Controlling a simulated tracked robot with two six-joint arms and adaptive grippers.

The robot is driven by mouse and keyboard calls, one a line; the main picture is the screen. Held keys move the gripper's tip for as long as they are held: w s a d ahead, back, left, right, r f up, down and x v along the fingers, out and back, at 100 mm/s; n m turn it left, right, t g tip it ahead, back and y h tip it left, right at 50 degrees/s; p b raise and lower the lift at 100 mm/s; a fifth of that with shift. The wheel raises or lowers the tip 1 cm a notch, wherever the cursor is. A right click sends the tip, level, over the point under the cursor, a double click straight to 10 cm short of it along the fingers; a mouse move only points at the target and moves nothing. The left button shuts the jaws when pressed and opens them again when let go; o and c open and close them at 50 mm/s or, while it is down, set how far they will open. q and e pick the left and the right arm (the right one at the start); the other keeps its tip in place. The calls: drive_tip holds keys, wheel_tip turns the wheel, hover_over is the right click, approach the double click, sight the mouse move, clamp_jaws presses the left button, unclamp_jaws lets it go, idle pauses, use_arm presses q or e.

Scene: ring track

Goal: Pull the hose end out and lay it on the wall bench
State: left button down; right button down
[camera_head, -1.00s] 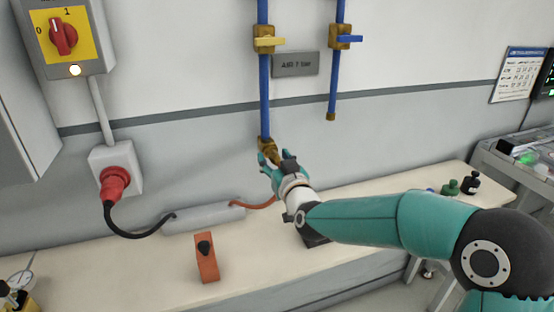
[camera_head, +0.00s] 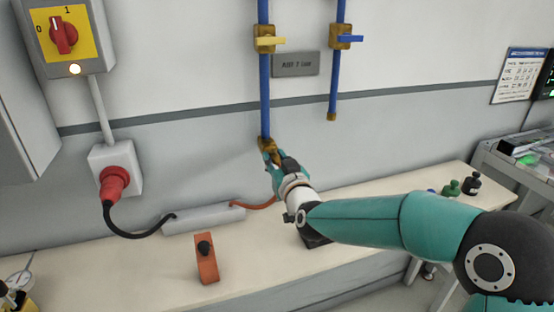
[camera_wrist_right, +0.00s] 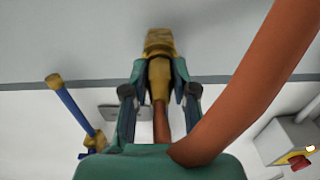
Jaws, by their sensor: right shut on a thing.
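The brass hose end (camera_wrist_right: 159,80) is between the fingers of my right gripper (camera_head: 277,161), which is shut on it. The gripper is at the lower end of the left blue pipe, just below its brass socket (camera_head: 266,144). In the right wrist view the hose end meets the socket (camera_wrist_right: 160,42); I see no gap between them. The orange hose (camera_wrist_right: 255,80) curves across that view, and a piece of it (camera_head: 262,203) shows low by the wall. The pale wall bench (camera_head: 130,262) runs below. My left gripper is not in view.
A red plug (camera_head: 114,183) with black cable sits on the wall. The bench front has bare room.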

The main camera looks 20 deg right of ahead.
sight(279, 165)
drive_tip(key=shift+s+b, duration=0.55)
drive_tip(key=shift+s, duration=0.35)
drive_tip(key=shift+s+d+b, duration=0.1)
drive_tip(key=shift+s+b, duration=0.85)
drive_tip(key=shift+s, duration=1.2)
